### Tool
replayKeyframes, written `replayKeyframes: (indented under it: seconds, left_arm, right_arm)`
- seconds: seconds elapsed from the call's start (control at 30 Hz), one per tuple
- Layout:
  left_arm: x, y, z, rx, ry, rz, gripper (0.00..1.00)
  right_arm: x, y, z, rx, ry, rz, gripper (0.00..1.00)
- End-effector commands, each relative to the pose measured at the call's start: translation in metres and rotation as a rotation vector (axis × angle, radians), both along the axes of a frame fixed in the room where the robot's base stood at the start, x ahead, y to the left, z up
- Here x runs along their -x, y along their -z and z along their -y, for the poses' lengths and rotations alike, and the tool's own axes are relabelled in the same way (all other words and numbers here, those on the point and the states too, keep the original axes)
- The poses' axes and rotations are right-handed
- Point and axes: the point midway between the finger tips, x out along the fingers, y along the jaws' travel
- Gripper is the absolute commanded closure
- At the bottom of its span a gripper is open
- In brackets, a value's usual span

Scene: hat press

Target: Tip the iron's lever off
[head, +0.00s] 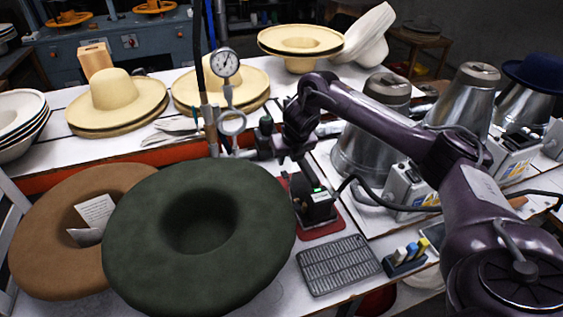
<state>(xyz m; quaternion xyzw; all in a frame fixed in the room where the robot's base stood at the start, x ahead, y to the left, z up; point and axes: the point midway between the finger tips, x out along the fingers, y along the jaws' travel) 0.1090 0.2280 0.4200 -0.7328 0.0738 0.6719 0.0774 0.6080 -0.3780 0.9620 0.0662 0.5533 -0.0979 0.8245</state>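The iron (318,208) looks like a small dark, boxy body with a lit green spot on its top. It sits on a red pad (325,228) near the middle of the table. I cannot make out its lever clearly. My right gripper (291,165) points down just above the iron's far left side, at the end of my purple arm. Its fingers are dark and small against the dark parts behind, so I cannot tell whether they are open or touch the iron. My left gripper is not in view.
A green felt hat (140,245) lies left of the iron, over a brown one (40,240). A grey ribbed mat (338,266) and a small holder (404,262) lie in front. A dial gauge (225,64) stands behind. Metal hat forms (360,150) stand right.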

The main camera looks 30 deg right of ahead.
Motion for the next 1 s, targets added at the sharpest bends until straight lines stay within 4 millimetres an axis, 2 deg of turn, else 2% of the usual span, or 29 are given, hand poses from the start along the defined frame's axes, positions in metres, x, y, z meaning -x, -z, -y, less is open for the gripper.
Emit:
replayKeyframes:
  seconds: [0.3, 0.5, 0.87, 1.0]
  left_arm:
    - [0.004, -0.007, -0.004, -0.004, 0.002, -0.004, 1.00]
    - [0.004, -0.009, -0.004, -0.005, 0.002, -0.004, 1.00]
    - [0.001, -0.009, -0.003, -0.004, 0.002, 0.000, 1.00]
    - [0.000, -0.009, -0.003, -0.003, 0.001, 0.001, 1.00]
  right_arm:
    - [-0.016, 0.043, 0.004, -0.001, 0.002, -0.005, 0.72]
    - [-0.025, 0.064, 0.005, -0.001, 0.000, -0.003, 0.72]
    - [-0.027, 0.070, 0.007, 0.001, -0.001, -0.001, 0.72]
    - [-0.027, 0.070, 0.007, 0.001, -0.001, -0.001, 0.90]
